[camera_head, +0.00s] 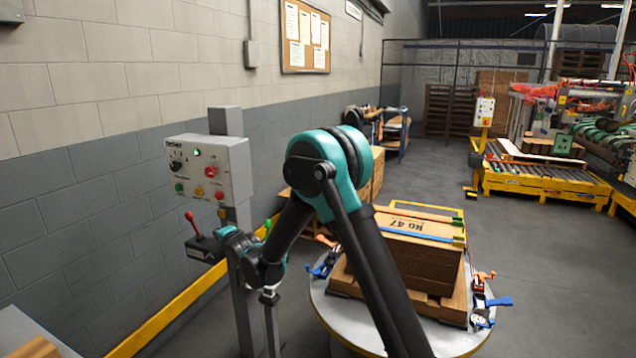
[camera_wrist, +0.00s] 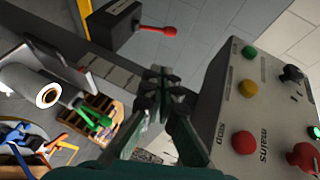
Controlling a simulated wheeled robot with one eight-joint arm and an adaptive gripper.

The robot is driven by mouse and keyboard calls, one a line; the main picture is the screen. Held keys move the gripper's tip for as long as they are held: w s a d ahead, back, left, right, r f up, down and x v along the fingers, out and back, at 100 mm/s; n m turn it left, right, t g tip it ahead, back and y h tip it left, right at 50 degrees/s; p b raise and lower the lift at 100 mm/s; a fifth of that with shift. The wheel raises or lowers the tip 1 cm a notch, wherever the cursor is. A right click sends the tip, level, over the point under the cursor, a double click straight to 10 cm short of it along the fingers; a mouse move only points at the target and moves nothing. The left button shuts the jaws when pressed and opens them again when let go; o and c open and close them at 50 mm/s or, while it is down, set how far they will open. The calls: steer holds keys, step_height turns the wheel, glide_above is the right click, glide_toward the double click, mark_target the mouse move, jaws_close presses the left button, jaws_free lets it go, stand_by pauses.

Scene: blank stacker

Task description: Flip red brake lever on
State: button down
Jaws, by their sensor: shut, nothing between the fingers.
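The red lever (camera_head: 190,219) stands up from a small black box (camera_head: 204,249) on the post below the grey control panel (camera_head: 207,174). In the wrist view the lever's red knob (camera_wrist: 169,31) and thin rod stick out to the right from the black box (camera_wrist: 114,24), at the top. My gripper (camera_wrist: 160,78) is shut and empty in the middle of the wrist view, apart from the lever and left of the panel (camera_wrist: 246,118). In the head view my wrist is right of the black box, and the fingers are hard to make out.
The panel carries several buttons and a red knob (camera_wrist: 304,157), close to my fingers. A green-knobbed lever (camera_head: 268,226) stands behind my wrist. A round turntable (camera_head: 327,303) holds a cardboard box (camera_head: 420,257) on a pallet, with clamps around it. A yellow rail (camera_head: 170,318) runs along the wall.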

steer(key=s+d+n+g+h, duration=0.1)
steer(key=s+d+n+h, duration=0.2)
steer(key=d, duration=1.4)
steer(key=s+d+g+h, duration=0.1)
steer(key=s+d+h, duration=0.25)
steer(key=d, duration=1.25)
steer(key=s+d+f+n+g+h, duration=0.1)
steer(key=s+d+f, duration=0.3)
steer(key=s+d, duration=0.6)
steer(key=s+d+f+n+g+h, duration=0.1)
steer(key=s+d+f+n+g, duration=0.3)
steer(key=s+d, duration=0.6)
steer(key=s, duration=0.8)
steer(key=shift+s+d+f+h, duration=0.15)
steer(key=shift+s+d+h, duration=0.2)
steer(key=shift+s, duration=0.05)
steer(key=c, duration=2.3)
jaws_free()
